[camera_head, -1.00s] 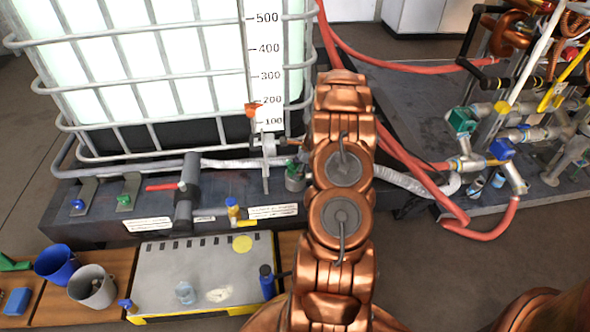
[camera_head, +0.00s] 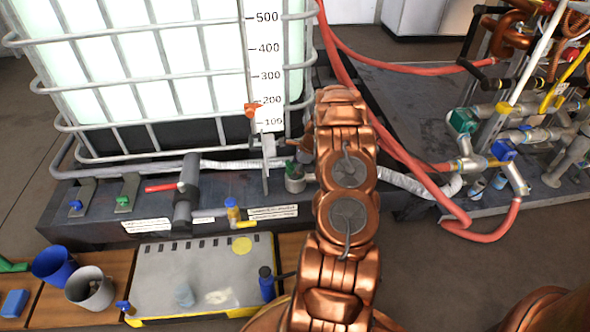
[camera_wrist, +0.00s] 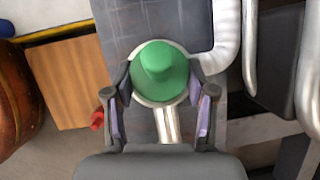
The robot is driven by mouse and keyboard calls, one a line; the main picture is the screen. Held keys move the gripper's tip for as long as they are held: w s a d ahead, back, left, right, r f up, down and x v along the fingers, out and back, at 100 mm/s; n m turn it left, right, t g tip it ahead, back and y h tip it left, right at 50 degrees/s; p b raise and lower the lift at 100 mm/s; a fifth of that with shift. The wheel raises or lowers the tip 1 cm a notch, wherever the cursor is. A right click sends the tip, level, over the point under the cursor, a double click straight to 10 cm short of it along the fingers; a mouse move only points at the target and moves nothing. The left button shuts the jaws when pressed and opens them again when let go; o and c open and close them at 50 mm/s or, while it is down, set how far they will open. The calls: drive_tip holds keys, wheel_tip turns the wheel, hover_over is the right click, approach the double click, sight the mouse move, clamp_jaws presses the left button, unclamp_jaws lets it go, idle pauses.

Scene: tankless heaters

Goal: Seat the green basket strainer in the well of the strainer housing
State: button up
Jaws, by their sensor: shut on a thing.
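The green basket strainer (camera_wrist: 160,72) is round with a raised knob, and sits between the fingertips of my gripper (camera_wrist: 160,84) in the wrist view. My gripper is shut on it, one finger on each side. A pale ring, seemingly the rim of the strainer housing (camera_wrist: 143,101), shows around and below the green. In the head view the grey housing (camera_head: 295,183) stands at the right end of the dark ledge, with a bit of the green strainer (camera_head: 291,166) above it. I cannot tell how deep the strainer is in the well. My arm hides most of the gripper there.
A white pipe (camera_wrist: 226,40) curves close to the right of the housing in the wrist view. The caged tank (camera_head: 150,70) stands behind. A red-handled valve (camera_head: 185,185) is left on the ledge. A grey case (camera_head: 200,265) and cups (camera_head: 90,288) are in front.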

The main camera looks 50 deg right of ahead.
drive_tip(key=o, duration=1.2)
drive_tip(key=shift+o, duration=0.2)
drive_tip(key=shift+f+b, duration=0.3)
drive_tip(key=shift+b, duration=0.25)
drive_tip(key=p+v, duration=0.1)
drive_tip(key=v, duration=0.1)
drive_tip(key=shift+d+r, duration=0.1)
drive_tip(key=shift+r, duration=0.35)
drive_tip(key=p+v, duration=0.1)
drive_tip(key=v, duration=0.4)
drive_tip(key=shift+d+p, duration=0.4)
drive_tip(key=shift+d, duration=0.05)
